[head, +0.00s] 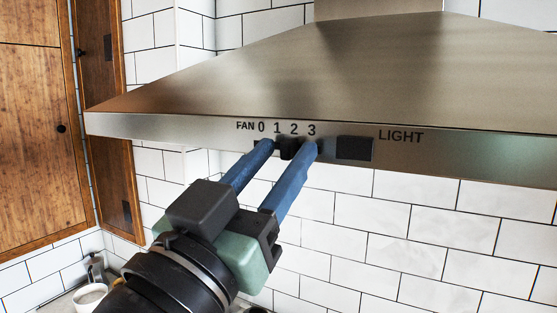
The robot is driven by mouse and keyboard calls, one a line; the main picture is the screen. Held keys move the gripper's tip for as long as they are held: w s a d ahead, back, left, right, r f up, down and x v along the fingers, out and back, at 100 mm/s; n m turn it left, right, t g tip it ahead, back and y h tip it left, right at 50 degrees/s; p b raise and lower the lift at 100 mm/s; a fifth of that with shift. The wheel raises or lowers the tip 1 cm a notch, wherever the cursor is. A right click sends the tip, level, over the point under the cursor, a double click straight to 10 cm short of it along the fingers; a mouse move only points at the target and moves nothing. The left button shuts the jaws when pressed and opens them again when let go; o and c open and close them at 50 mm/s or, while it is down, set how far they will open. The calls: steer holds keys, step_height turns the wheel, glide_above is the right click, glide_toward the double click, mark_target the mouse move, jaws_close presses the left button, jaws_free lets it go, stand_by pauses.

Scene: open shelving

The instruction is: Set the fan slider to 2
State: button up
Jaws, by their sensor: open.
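The fan slider (289,149) is a small black knob on the front edge of the steel range hood (430,80). It sits below the printed scale FAN 0 1 2 3 (286,129), roughly under the 2, slightly to its left. My gripper (288,147) is open, with one blue finger on each side of the knob. The left fingertip is under the 0 and 1, the right one under the 3. I cannot tell whether either finger touches the knob. The fingers hide most of the slider's slot.
A black light switch (354,148) marked LIGHT is right of my right finger. A wooden cabinet (30,150) stands at the left. A moka pot (96,269) and a white mug (90,297) stand at the lower left. The tiled wall is behind the hood.

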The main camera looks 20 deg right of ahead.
steer(key=shift+s+d, duration=0.1)
steer(key=shift+a+f, duration=0.1)
steer(key=shift+a, duration=0.1)
steer(key=b+v, duration=0.7)
steer(key=v, duration=0.5)
steer(key=shift+s+a, duration=0.2)
steer(key=shift+s, duration=0.1)
